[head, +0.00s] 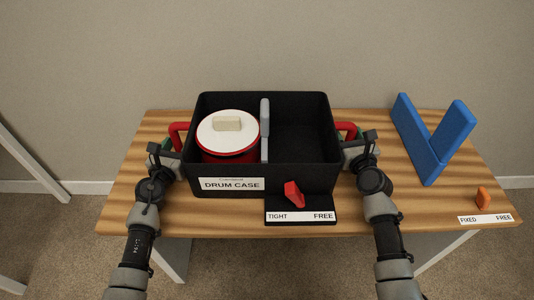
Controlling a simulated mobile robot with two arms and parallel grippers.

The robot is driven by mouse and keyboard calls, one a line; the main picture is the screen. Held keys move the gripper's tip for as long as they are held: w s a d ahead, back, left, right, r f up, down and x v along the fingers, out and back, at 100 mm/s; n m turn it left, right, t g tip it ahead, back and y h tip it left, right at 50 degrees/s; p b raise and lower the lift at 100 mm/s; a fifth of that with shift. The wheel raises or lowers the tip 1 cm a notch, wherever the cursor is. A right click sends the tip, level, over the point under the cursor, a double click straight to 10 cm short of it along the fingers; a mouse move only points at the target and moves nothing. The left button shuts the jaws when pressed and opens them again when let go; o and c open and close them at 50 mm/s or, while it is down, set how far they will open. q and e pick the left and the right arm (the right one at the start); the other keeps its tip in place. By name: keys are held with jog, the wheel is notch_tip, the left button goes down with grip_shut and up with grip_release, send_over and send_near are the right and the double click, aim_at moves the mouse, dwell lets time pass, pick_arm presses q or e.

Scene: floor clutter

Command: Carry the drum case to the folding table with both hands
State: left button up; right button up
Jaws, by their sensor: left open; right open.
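The drum case (232,184) is an open black box with a white label, sitting on a wood-grain table (160,212). A red handle (176,130) shows on its left side and another red handle (348,128) on its right. Inside, a red drum with a white top (225,143) fills the left part, against an upright grey pad (264,130). My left gripper (166,149) is open beside the left handle. My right gripper (354,147) is open beside the right handle. The grippers' own bodies partly hide the handles, so I cannot tell whether the fingers straddle them.
A beige block (227,124) lies on the drum. A red lever (293,194) stands on a TIGHT/FREE plate at the case's front. A blue V-shaped support (432,144) and an orange lever (483,198) by a FIXED/FREE label are at the right. A wall is behind.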

pick_arm(q)
jog(key=shift+w+d, duration=0.1)
jog(key=shift+w, duration=0.1)
pick_arm(e)
jog(key=shift+w, duration=0.2)
pick_arm(q)
grip_shut()
pick_arm(e)
grip_shut()
dwell(0.9)
